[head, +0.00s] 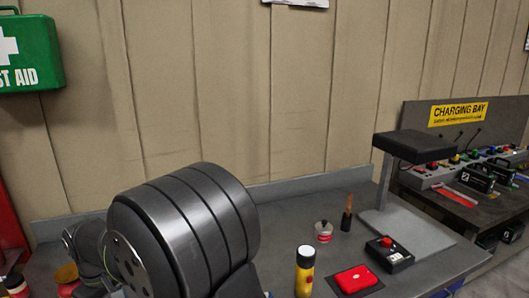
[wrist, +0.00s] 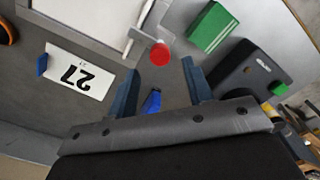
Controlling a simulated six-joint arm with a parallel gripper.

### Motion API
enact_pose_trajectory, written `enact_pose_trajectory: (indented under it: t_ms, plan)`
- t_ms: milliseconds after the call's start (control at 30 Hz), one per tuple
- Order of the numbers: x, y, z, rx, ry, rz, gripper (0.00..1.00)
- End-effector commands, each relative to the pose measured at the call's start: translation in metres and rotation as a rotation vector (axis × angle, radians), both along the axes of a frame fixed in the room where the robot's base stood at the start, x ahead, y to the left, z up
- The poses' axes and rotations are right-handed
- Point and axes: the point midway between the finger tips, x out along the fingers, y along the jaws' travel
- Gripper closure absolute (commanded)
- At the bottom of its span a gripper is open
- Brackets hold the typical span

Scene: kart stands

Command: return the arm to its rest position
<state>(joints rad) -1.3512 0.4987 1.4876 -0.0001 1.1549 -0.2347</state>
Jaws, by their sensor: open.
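My gripper (wrist: 160,66) shows in the wrist view with its two blue-grey fingers spread apart. It is open, with nothing held between the fingers. A small blue object (wrist: 152,102) shows between the fingers, beyond the jaws; I cannot tell what it is. A red round object (wrist: 160,54) appears just past the fingertips, apart from them as far as I can tell. In the head view my dark, rounded arm link fills the lower left, and my gripper is not visible there.
The grey bench (head: 285,215) holds a yellow-and-black flashlight (head: 304,272), a red case (head: 356,279), a red-button box (head: 390,254) and a stand (head: 413,147). The wrist view shows a "27" card (wrist: 80,72) and a green block (wrist: 210,27). A wall is behind the bench.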

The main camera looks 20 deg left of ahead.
Motion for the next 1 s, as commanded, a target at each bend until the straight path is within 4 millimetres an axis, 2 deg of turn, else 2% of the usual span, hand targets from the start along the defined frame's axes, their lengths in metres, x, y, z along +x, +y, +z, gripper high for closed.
enact_pose_trajectory:
  t_ms: [33, 200, 400, 767, 867, 1000]
  plan:
    - [0.0, -0.001, -0.01, -0.005, 0.001, 0.0, 0.53]
    - [0.0, 0.0, -0.031, -0.002, 0.001, 0.0, 0.53]
    - [0.0, 0.0, -0.041, 0.0, 0.0, 0.0, 0.53]
    - [0.0, 0.0, -0.04, 0.0, 0.0, -0.001, 0.53]
    - [0.0, 0.0, -0.033, 0.001, 0.0, -0.001, 0.53]
    - [0.0, 0.001, -0.013, 0.004, -0.001, 0.0, 0.53]
